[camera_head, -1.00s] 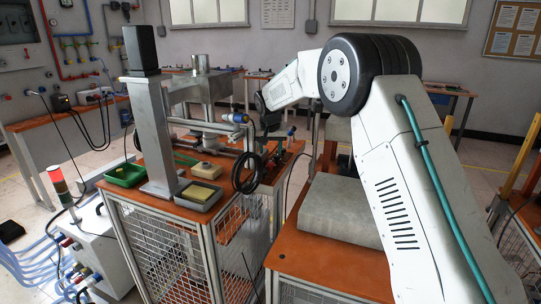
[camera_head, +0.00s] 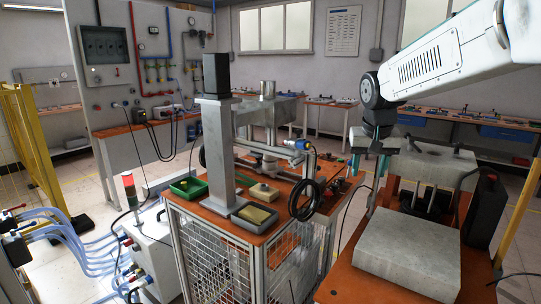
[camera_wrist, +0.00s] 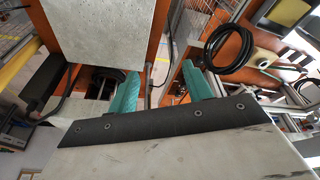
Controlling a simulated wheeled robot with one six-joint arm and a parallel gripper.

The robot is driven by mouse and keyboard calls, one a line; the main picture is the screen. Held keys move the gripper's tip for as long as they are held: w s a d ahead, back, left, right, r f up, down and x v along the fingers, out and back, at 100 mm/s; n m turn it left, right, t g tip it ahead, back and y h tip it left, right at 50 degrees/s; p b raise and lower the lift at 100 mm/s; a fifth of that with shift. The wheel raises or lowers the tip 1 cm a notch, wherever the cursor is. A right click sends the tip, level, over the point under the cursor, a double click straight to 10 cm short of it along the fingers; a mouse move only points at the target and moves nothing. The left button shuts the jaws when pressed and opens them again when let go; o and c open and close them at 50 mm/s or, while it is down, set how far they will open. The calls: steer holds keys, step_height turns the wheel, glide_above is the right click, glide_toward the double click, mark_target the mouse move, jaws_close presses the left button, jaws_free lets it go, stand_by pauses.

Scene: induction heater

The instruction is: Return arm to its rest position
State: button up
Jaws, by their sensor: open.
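My arm reaches in from the upper right in the head view. My gripper (camera_head: 369,166) points down beside the orange-topped stand at the right, with its two teal fingers apart. In the wrist view my gripper (camera_wrist: 160,87) shows the fingers spread with nothing between them. The induction heater's grey column (camera_head: 214,145) and black top box stand on the wire-sided bench to the left of the gripper, apart from it. No object is held.
A grey block (camera_head: 408,255) lies on the orange stand at the front right; it also shows in the wrist view (camera_wrist: 100,35). A black cable coil (camera_head: 304,199) hangs at the bench's right side. A green tray (camera_head: 188,187) and a grey tray (camera_head: 254,216) lie on the bench.

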steer(key=s+f+n+g, duration=0.1)
steer(key=s+f, duration=0.1)
steer(key=s, duration=1.6)
steer(key=s+d+f+n, duration=0.1)
steer(key=s+f, duration=0.1)
steer(key=s, duration=1.6)
steer(key=shift+s+d+f+g+y, duration=0.15)
steer(key=shift+s+f+g+y, duration=0.1)
steer(key=shift+f+g+y, duration=0.15)
steer(key=shift+d, duration=0.25)
